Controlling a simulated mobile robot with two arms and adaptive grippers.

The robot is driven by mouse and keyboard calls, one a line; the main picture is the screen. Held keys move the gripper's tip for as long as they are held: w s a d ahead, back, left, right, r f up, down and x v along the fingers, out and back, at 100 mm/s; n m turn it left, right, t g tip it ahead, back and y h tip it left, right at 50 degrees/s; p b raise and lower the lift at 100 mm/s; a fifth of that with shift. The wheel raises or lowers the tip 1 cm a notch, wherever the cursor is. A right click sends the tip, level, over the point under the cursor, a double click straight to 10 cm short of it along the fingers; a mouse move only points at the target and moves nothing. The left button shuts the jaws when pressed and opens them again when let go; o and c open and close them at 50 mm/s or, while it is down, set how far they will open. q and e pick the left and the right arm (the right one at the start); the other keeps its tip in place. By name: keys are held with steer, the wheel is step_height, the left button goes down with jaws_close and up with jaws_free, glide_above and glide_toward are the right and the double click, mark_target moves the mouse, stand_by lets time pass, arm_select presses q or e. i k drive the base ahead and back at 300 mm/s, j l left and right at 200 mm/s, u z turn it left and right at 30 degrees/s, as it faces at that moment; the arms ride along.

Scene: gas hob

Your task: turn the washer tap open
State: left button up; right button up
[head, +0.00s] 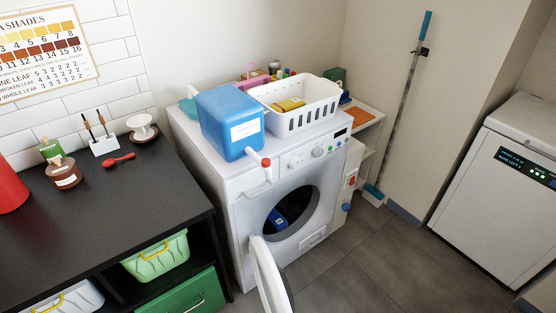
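The white washing machine (236,195) stands in the middle of the head view. Its round door (265,275) hangs open toward the front, and a blue item (277,218) lies in the drum. A white panel (349,165) beside the washer's right side carries a small red part (351,181) and a blue knob (346,207). I cannot tell for certain which part is the tap, or how it is turned. A white spout with a red end (265,162) sticks out below the blue container (231,120) on the washer top. Neither of my grippers is in view.
A white basket (310,117) stands on the washer top. A black counter (105,205) with small items is at the left, above a green bin (160,256). A white appliance (490,190) stands at the right. The grey floor (400,265) between is clear.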

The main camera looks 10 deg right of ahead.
mark_target(346, 207)
steer(key=i+l, duration=0.15)
steer(key=l, duration=0.4)
steer(key=i+l+u, duration=0.15)
steer(key=l, duration=0.35)
steer(key=i+l, duration=0.15)
steer(key=l, duration=0.4)
steer(key=i+l+u, duration=0.1)
steer(key=l, duration=0.45)
steer(key=i+l+u, duration=0.1)
steer(key=l, duration=0.45)
steer(key=i+l, duration=0.15)
steer(key=l, duration=0.4)
